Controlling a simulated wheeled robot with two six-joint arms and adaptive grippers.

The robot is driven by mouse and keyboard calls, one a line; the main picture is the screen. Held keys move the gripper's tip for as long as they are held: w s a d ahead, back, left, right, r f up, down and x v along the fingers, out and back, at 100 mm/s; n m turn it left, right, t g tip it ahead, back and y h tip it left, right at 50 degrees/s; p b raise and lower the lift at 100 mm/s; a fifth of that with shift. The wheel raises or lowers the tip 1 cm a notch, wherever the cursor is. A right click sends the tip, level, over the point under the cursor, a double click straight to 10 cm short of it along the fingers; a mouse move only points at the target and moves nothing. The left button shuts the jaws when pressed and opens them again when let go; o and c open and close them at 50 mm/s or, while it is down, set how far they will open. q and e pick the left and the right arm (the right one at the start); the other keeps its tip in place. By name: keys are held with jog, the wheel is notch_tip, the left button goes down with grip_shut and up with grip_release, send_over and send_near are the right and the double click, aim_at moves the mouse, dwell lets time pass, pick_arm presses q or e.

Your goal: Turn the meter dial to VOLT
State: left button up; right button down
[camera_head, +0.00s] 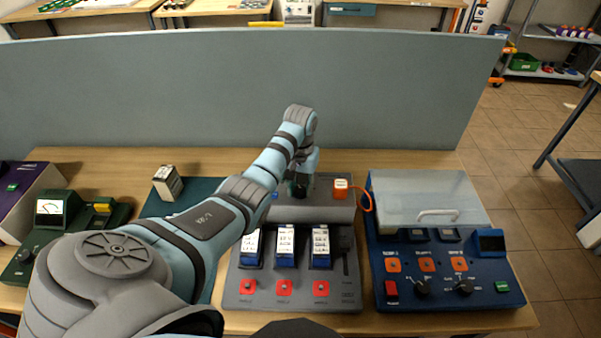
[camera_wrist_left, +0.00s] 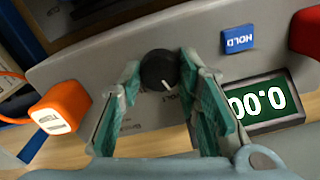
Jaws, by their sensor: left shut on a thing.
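The black meter dial (camera_wrist_left: 159,68) with a white pointer line sits on the grey meter panel (camera_wrist_left: 95,62) in the left wrist view. My left gripper (camera_wrist_left: 160,82) is shut on the dial, one finger on each side. The pointer line points down and slightly right in that view; the small lettering around the dial is partly hidden and hard to read. The green display (camera_wrist_left: 258,103) reads 0.00. In the head view my left gripper (camera_head: 300,187) reaches down onto the grey meter (camera_head: 330,212), covering most of the dial. My right gripper is not in view.
An orange plug (camera_wrist_left: 60,112) with a cable and a blue HOLD button (camera_wrist_left: 238,39) flank the dial. A blue test unit (camera_head: 455,295) is at right, a green meter box (camera_head: 75,215) at left. A grey partition (camera_head: 400,90) stands behind.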

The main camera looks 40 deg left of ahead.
aim_at(300, 189)
pick_arm(q)
jog(key=shift+w+r+m, duration=0.1)
jog(key=shift+m, duration=1.2)
jog(key=o, duration=1)
jog(key=shift+o, duration=0.7)
notch_tip(300, 189, up, 8)
jog(key=shift+f, duration=0.2)
